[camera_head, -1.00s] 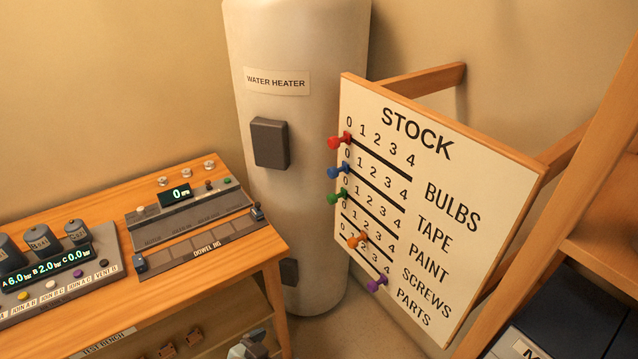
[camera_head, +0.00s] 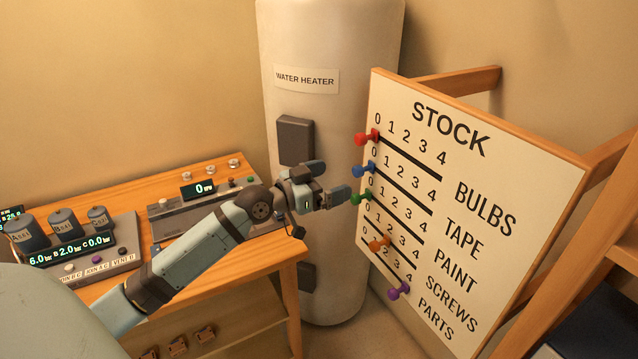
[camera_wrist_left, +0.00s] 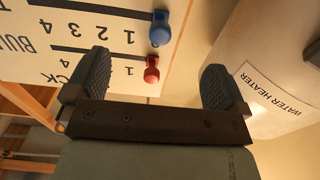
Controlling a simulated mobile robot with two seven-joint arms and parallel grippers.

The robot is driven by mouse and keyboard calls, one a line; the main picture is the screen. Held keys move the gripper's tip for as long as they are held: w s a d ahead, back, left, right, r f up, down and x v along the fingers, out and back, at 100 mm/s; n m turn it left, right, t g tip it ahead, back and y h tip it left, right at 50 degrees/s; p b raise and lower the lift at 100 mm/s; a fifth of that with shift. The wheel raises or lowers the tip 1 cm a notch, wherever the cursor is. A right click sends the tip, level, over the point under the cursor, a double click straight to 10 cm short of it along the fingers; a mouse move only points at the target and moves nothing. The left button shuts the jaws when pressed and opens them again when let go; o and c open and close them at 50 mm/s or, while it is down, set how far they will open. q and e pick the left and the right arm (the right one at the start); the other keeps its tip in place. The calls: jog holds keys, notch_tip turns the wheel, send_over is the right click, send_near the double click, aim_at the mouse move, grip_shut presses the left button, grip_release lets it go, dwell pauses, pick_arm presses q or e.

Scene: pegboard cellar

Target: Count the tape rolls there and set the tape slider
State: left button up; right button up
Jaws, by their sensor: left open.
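The STOCK board (camera_head: 540,190) stands tilted at the right, with rows for bulbs, tape, paint, screws and parts. The tape row's blue slider knob (camera_head: 362,170) sits at the left end, by 0. The red bulbs knob (camera_head: 366,138) is above it and the green paint knob (camera_head: 360,198) below. My left gripper (camera_head: 330,183) is open and empty, just left of the blue and green knobs. In the left wrist view, the red knob (camera_wrist_left: 151,75) shows between the open fingers (camera_wrist_left: 155,85), with the blue knob (camera_wrist_left: 160,28) beyond. I see no tape rolls.
The orange knob (camera_head: 378,243) and purple knob (camera_head: 399,291) are lower on the board. A water heater (camera_head: 335,40) stands behind my gripper. A wooden bench (camera_head: 225,262) with gauges and a console is at the left, under my left arm. A wooden shelf frame (camera_head: 570,270) borders the right.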

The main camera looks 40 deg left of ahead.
aim_at(355, 172)
pick_arm(q)
jog(key=x, duration=0.5)
jog(key=shift+w, duration=0.1)
jog(key=shift+x, duration=1.05)
jog(key=c, duration=1.5)
jog(key=shift+p, duration=0.3)
